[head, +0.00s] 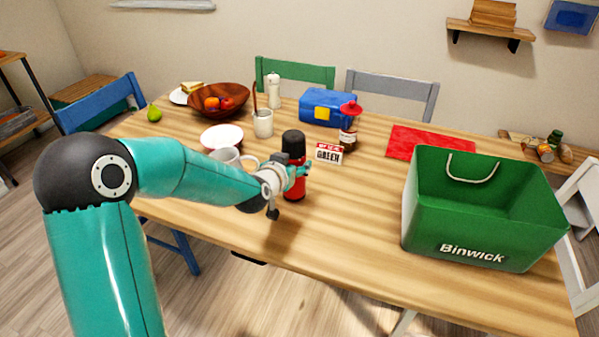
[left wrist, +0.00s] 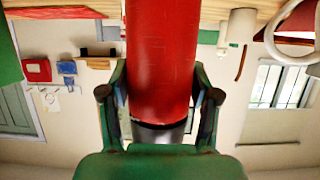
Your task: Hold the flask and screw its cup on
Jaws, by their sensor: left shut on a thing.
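The red flask (head: 295,188) stands upright near the middle of the table. Its black cup (head: 293,143) sits at its top; whether the cup is screwed tight I cannot tell. My left gripper (head: 291,174) reaches it from the left and is shut around the upper part of the red body, below the cup. In the left wrist view, which is upside down, the red flask (left wrist: 160,60) stands between the two fingers of the left gripper (left wrist: 160,95), with a dark and grey band (left wrist: 160,134) at its lower end. My right gripper is not in view.
A green bin (head: 470,215) stands at the right. A small sign (head: 329,153), a red-capped jar (head: 348,135), a white mug (head: 228,157) and a utensil cup (head: 263,124) stand near the flask. A blue box (head: 327,107) is behind. The table's front middle is clear.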

